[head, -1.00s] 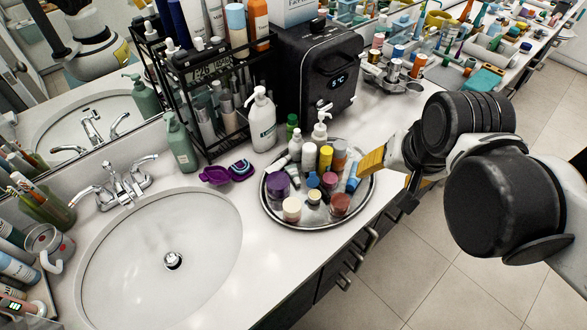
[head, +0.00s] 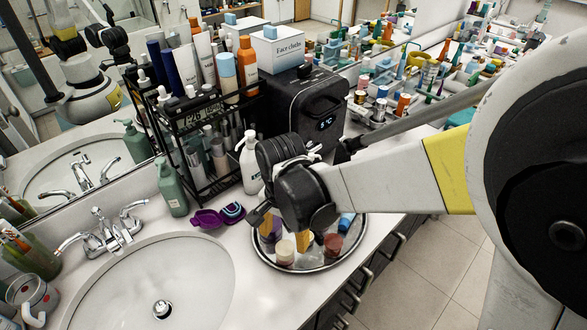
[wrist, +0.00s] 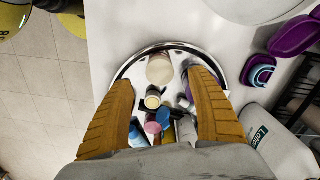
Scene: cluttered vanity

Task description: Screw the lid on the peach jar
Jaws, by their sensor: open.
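A peach-cream jar (head: 285,250) stands on the round silver tray (head: 292,268), at its sink-side edge. It also shows from above in the wrist view (wrist: 160,68), with a pale round top. A smaller open-looking cream pot (wrist: 152,102) stands beside it. I cannot tell which piece is the loose lid. My gripper (wrist: 161,80) is open and points down over the tray. Its yellow fingers sit on either side of the peach-cream jar's position, apart from it, with nothing visible held. In the head view my wrist hides much of the tray.
A red-brown jar (head: 333,245) and several bottles crowd the tray. A purple open case (head: 218,216) lies left of it. A white pump bottle (head: 249,165), a black rack (head: 205,150) and a black mini fridge (head: 310,110) stand behind. The sink (head: 150,285) is left.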

